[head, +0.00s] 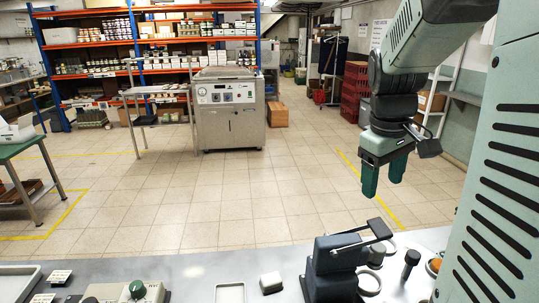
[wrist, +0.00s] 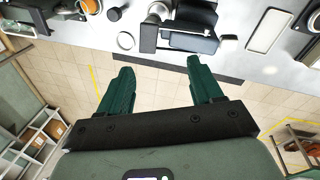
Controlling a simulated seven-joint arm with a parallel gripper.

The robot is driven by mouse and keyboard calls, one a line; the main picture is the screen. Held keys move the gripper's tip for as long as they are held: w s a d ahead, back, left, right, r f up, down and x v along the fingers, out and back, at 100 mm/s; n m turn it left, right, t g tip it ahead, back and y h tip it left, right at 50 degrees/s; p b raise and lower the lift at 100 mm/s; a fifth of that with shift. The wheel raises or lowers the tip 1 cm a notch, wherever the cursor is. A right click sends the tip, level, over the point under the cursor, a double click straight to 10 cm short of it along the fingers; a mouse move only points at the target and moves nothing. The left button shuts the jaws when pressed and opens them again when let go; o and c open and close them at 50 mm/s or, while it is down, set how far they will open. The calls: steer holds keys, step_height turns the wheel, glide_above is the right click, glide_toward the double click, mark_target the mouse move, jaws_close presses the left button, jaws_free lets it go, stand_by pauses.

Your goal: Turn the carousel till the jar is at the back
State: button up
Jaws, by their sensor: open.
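My gripper (head: 384,181) is open and empty, pointing down in the air above and behind the worktop's far edge. In the wrist view its two green fingers (wrist: 159,68) are spread apart with nothing between them. An orange round thing (head: 436,265), possibly the jar, is partly hidden by my arm at the right of the worktop. An orange thing in a ring also shows at the top edge of the wrist view (wrist: 89,5), cut off. I cannot make out the carousel for certain in either view.
Beyond is open tiled floor.

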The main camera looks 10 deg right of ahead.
steer(key=w+d+f+n+g, duration=0.1)
steer(key=w+d+f, duration=0.2)
steer(key=d+f, duration=0.45)
steer(key=n+y, duration=0.2)
glide_toward(415, 254)
step_height(415, 254, down, 9)
steer(key=shift+a+r, duration=0.1)
steer(key=shift+a, duration=0.05)
jaws_close()
